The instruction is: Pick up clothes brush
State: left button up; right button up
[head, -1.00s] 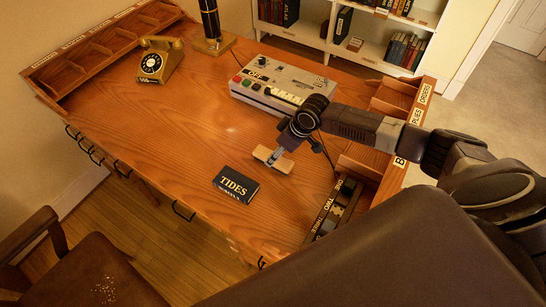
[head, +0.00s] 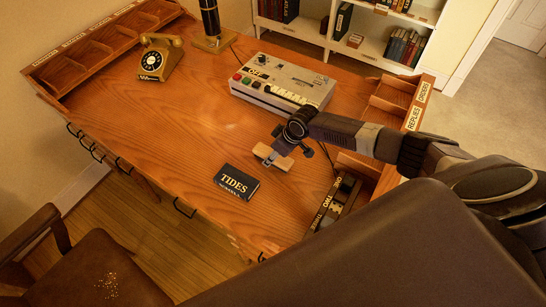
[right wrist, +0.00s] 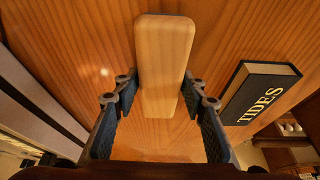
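The clothes brush (head: 270,153), seen as a pale wooden block, lies on the desk behind the black TIDES book. It also shows in the right wrist view (right wrist: 165,55), running up the middle of the picture. Its bristles are hidden. My right gripper (head: 279,150) is low over the brush. In the right wrist view its two fingers (right wrist: 158,87) are spread, one on each side of the brush. The gaps are small, and I cannot tell whether a finger touches it. My left gripper is not in view.
The TIDES book (head: 236,182) lies close to the brush. A grey machine with buttons (head: 280,83) stands behind it. Dark boxes (head: 333,203) and wooden trays (head: 393,97) line the right edge. A telephone (head: 160,57) is far left. The desk's left middle is clear.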

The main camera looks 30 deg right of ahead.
jog(key=c, duration=0.7)
jog(key=shift+r, duration=0.1)
notch_tip(320, 180, up, 20)
jog(key=b, duration=0.3)
